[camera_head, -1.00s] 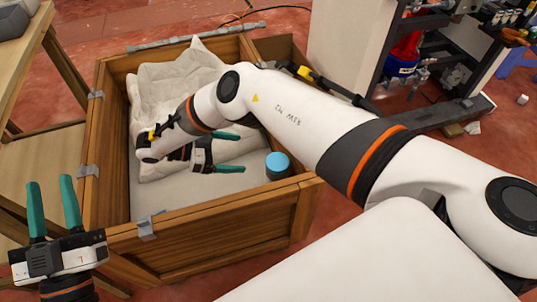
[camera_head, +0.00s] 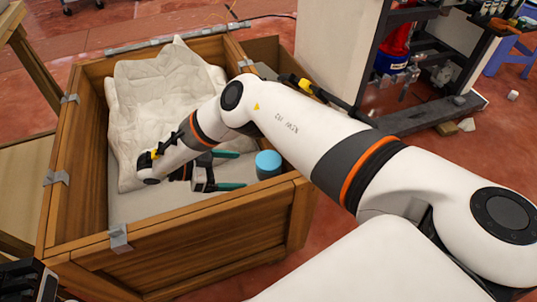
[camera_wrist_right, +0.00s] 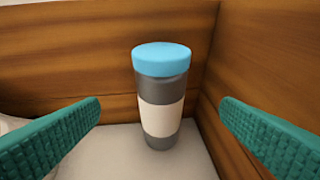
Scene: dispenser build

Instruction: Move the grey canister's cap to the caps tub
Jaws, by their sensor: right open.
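The grey canister (camera_wrist_right: 163,125) stands upright in a corner of the wooden crate, with a pale band around its middle. Its light-blue cap (camera_wrist_right: 161,58) is on top; the cap also shows in the head view (camera_head: 268,161). My right gripper (camera_head: 238,170) is inside the crate, open and level, its green fingers pointing at the canister. In the right wrist view the canister stands ahead, between the two fingers' lines and apart from both. Only a dark part of my left gripper shows at the bottom left corner; its fingers are out of view. I cannot make out a caps tub.
The wooden crate (camera_head: 190,249) has high walls close behind and beside the canister. A crumpled cream cloth (camera_head: 150,95) fills its far left part. A smaller wooden compartment adjoins at the right. A dark-framed rack with a red object (camera_head: 394,42) stands at the upper right.

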